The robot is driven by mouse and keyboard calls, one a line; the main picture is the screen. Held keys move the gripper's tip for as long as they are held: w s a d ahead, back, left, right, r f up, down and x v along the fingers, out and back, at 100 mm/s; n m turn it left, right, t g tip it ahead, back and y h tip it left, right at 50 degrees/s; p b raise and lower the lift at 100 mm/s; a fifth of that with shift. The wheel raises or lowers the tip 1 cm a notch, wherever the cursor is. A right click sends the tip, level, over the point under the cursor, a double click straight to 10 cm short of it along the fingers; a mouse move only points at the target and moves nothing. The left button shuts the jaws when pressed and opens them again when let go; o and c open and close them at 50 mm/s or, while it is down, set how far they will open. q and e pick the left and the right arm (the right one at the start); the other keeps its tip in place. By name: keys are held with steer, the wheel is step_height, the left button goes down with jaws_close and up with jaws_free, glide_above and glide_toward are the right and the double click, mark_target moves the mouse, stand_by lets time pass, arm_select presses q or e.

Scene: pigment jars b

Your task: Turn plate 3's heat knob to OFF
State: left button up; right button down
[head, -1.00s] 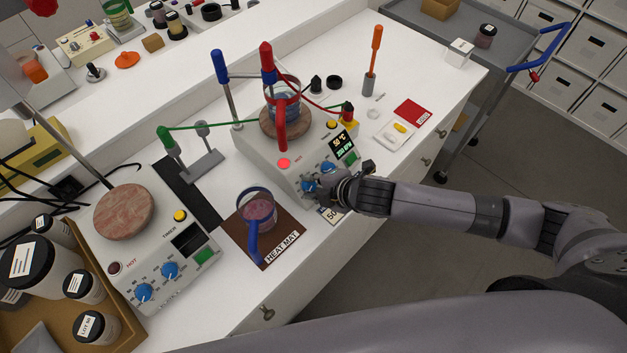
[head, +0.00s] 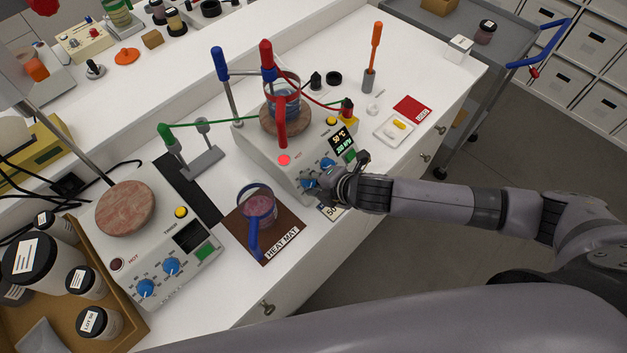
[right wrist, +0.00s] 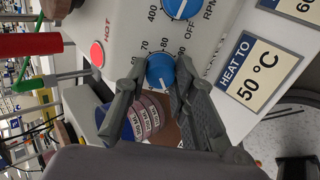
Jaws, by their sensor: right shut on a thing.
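The hot plate (head: 258,158) at the middle of the bench has a lit red HOT lamp (head: 284,160) and a display (head: 341,141) reading 50 °C. No plate number is legible. Its near blue knob (head: 309,182) is the heat knob, with 70, 80 and 90 marks around it in the right wrist view (right wrist: 160,70). My right gripper (head: 324,187) is shut on this knob, one finger on each side in the right wrist view (right wrist: 160,82). The fingers hide part of the dial. My left gripper is not in view.
A beaker (head: 283,98) stands on the plate's round top, with a red clamp handle (head: 281,122) close by. The stirring knob (right wrist: 182,6) is beside the heat knob. A "HEAT TO 50 °C" card (right wrist: 258,72) lies in front. Another hot plate (head: 160,238) stands left, beyond the heat mat (head: 285,236).

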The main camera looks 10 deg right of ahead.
steer(key=c, duration=1.3)
jaws_free()
steer(key=v, duration=1.2)
